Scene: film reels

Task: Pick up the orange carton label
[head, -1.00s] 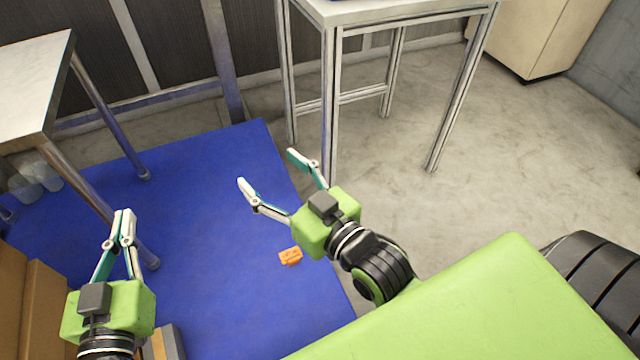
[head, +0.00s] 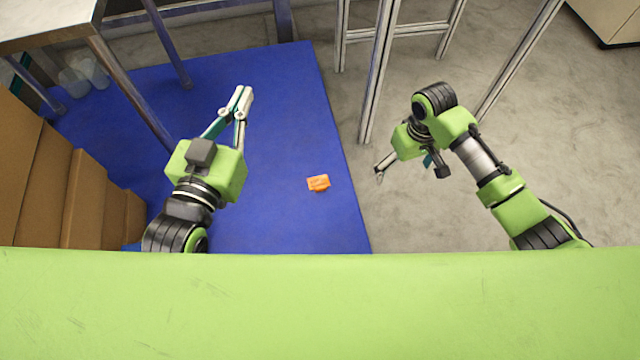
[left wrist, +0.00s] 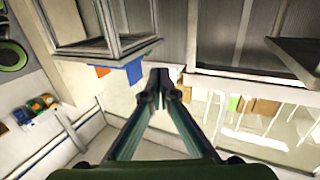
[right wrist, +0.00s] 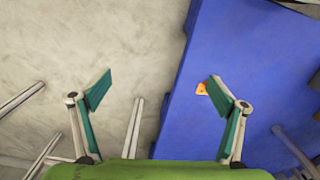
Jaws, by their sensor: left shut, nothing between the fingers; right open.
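The orange carton label (head: 318,183) lies on the blue mat (head: 290,130), near the mat's right edge in the head view. It also shows in the right wrist view (right wrist: 202,89), partly hidden behind a fingertip of my right gripper. My right gripper (right wrist: 156,88) is open and empty, pointing down at the floor to the right of the label in the head view (head: 402,168). My left gripper (head: 243,92) is shut and empty, up and to the left of the label. Its closed fingertips also show in the left wrist view (left wrist: 159,80).
A metal-legged table (head: 50,25) stands at the left, with clear cups (head: 85,72) on the mat near it. Cardboard boxes (head: 75,195) stand at the left. Aluminium frame legs (head: 379,80) rise behind the right arm. The mat around the label is clear.

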